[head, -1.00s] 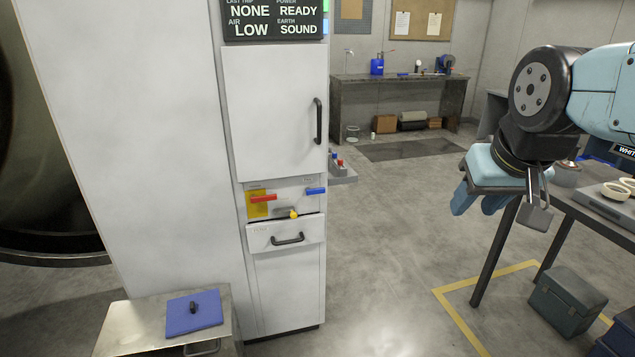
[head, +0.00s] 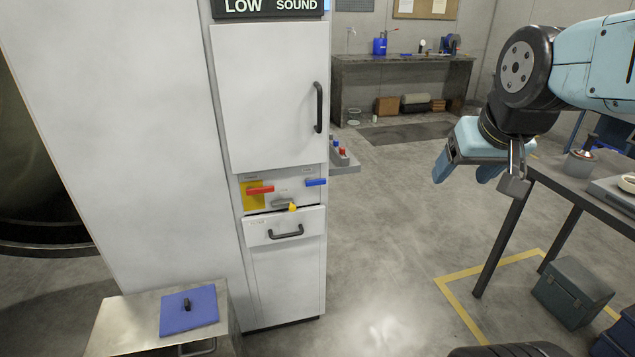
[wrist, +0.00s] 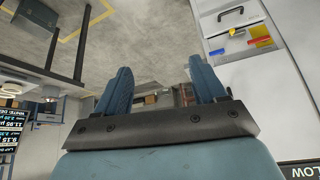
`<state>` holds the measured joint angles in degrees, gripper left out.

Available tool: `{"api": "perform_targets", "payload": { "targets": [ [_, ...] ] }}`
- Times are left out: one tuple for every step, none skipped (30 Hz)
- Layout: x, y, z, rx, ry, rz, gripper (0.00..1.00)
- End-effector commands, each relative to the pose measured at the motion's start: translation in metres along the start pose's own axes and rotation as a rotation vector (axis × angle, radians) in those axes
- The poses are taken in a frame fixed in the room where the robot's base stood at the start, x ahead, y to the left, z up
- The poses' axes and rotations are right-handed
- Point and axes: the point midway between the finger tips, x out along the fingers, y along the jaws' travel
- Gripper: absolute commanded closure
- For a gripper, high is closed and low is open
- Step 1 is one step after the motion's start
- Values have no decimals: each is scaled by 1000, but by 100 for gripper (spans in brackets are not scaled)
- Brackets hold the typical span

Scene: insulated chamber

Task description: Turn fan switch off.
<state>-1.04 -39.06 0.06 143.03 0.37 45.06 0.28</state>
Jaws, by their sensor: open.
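A switch panel sits in the white cabinet. It has a red handle (head: 260,190) on a yellow plate, a blue handle (head: 316,182) at the right, and a grey lever with a yellow knob (head: 292,207) below them. The labels are too small to read, so I cannot tell which is the fan switch. In the wrist view the panel appears upside down at upper right, with the blue handle (wrist: 217,52) nearest my fingers. My gripper (head: 464,174) is open and empty, well to the right of the panel and apart from it. Its two fingers also show in the wrist view (wrist: 160,68).
A cabinet door (head: 265,100) is above the panel and a drawer (head: 262,232) is just below. A metal stand (head: 130,320) with a blue lid is at lower left. A dark table (head: 570,195) is on the right. The floor between cabinet and table is clear.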

Motion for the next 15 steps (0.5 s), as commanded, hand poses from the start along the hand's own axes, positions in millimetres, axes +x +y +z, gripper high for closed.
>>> {"api": "perform_targets", "payload": {
  "targets": [
    [12,-3,-11,-5,12,-7,25],
    [18,-5,-18,-8,27,-12,22],
    [28,-8,-29,-12,47,-18,18],
    [36,-11,-37,-15,63,-23,15],
    [44,-13,-45,-18,79,-28,12],
    [54,-17,-54,-21,101,-34,9],
    [61,-20,-62,-24,118,-38,6],
    [69,-22,-69,-27,135,-43,3],
    [79,-26,-78,-30,156,-49,0],
    [87,-29,-84,-32,172,-53,0],
    [95,-32,-91,-34,187,-58,0],
    [105,-37,-99,-37,209,-64,0],
    [113,-40,-104,-38,225,-68,0],
    [120,-43,-110,-40,241,-72,0],
    [131,-47,-117,-42,263,-77,0]
  ]
}}
